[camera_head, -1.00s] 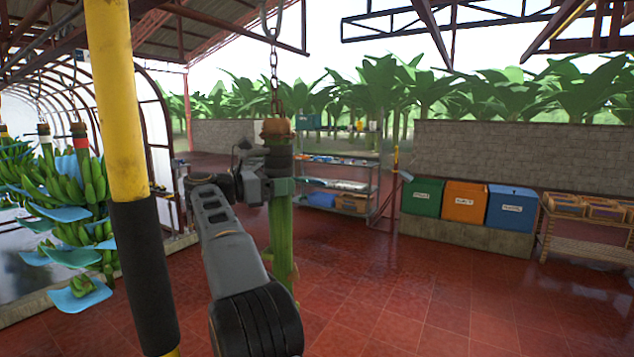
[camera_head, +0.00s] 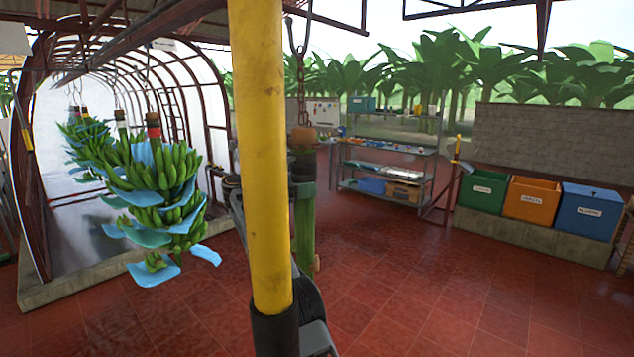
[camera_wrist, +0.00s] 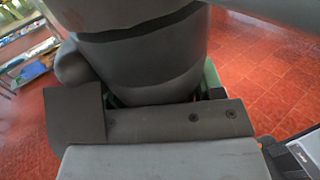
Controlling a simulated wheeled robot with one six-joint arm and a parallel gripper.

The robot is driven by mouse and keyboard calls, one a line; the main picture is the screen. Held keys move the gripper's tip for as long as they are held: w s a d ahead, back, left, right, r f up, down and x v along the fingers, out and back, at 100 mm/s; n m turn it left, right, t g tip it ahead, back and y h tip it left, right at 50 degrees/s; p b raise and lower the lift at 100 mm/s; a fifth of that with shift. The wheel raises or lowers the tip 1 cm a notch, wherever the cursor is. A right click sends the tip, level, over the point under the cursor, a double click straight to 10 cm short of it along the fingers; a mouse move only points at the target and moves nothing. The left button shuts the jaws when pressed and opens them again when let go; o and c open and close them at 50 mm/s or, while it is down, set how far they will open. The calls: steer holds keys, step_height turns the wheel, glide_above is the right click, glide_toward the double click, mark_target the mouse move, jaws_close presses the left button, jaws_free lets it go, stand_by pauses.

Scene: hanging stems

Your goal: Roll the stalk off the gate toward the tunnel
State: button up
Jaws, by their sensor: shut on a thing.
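The stalk (camera_head: 304,235) is a thick green bare stem with a brown top, hanging upright from a chain and hook, right of a yellow pole in the head view. My gripper (camera_head: 301,180) is shut around its upper part, just below the brown top; the pole hides much of my arm. In the wrist view my grey parts cover most of the picture, and only slivers of the green stalk (camera_wrist: 212,78) show behind them. The arched tunnel (camera_head: 75,125) with pale sheeting stands at the left. I cannot make out the gate.
The yellow pole (camera_head: 259,150) with a black sleeve stands very close in front. Green banana bunches (camera_head: 160,190) with blue sheets hang before the tunnel. A shelf rack (camera_head: 385,165) and green, orange and blue bins (camera_head: 530,202) stand right. Red floor between is clear.

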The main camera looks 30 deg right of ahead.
stand_by(0.3)
steer(key=o, duration=1.3)
steer(key=shift+c, duration=0.2)
steer(key=shift+d, duration=0.1)
